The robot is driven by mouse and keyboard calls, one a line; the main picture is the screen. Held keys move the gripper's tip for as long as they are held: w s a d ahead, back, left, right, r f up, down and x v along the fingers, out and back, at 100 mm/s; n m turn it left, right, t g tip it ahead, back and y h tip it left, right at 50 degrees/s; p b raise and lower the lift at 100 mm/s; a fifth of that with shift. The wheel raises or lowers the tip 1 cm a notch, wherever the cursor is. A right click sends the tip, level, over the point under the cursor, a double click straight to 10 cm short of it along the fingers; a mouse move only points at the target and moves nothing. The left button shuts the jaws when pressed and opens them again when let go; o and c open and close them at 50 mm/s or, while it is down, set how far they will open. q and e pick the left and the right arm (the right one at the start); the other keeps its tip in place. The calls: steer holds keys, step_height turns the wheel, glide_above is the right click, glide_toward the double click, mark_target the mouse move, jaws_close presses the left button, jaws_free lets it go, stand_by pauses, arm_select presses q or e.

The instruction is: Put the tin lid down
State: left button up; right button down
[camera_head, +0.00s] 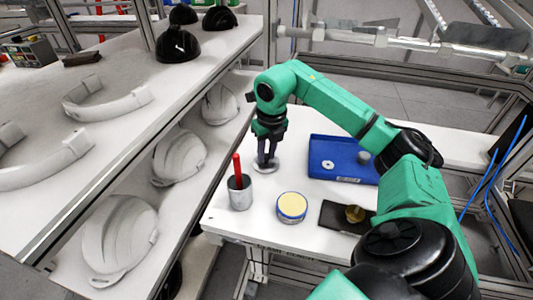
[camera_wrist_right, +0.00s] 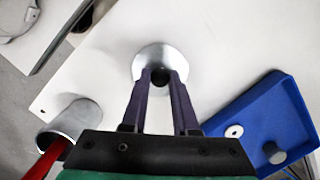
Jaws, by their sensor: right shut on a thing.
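The tin lid is a round silver disc (camera_head: 264,180) with a dark knob, at the left-middle of the white table in the head view. My right gripper (camera_head: 267,163) points down over it with its fingers shut on the knob. The right wrist view shows the lid (camera_wrist_right: 150,57) level beyond the fingertips, with the gripper (camera_wrist_right: 160,78) closed around its dark knob. The lid is on or very close to the table top; I cannot tell whether it touches. An open round tin (camera_head: 291,206) with a pale yellow top and blue band stands nearer the front. My left gripper is not in view.
A metal cup (camera_head: 240,195) holding a red-handled tool (camera_head: 237,168) stands left of the tin. A blue tray (camera_head: 330,172) is right of the lid. A dark mat (camera_head: 333,216) carries a brass piece (camera_head: 355,213). Shelves with white helmet shells (camera_head: 120,238) border the table's left.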

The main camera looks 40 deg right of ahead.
mark_target(270, 167)
steer(key=shift+d+f, duration=0.1)
steer(key=shift+f, duration=0.05)
steer(key=c, duration=0.7)
jaws_free()
steer(key=shift+r, duration=0.3)
steer(key=r, duration=0.4)
steer(key=s+r+p, duration=0.1)
steer(key=r, duration=0.2)
steer(key=r+p, duration=0.1)
steer(key=r, duration=0.3)
steer(key=shift+s+a+r, duration=0.2)
steer(key=shift+s+r, duration=0.15)
steer(key=shift+s, duration=0.05)
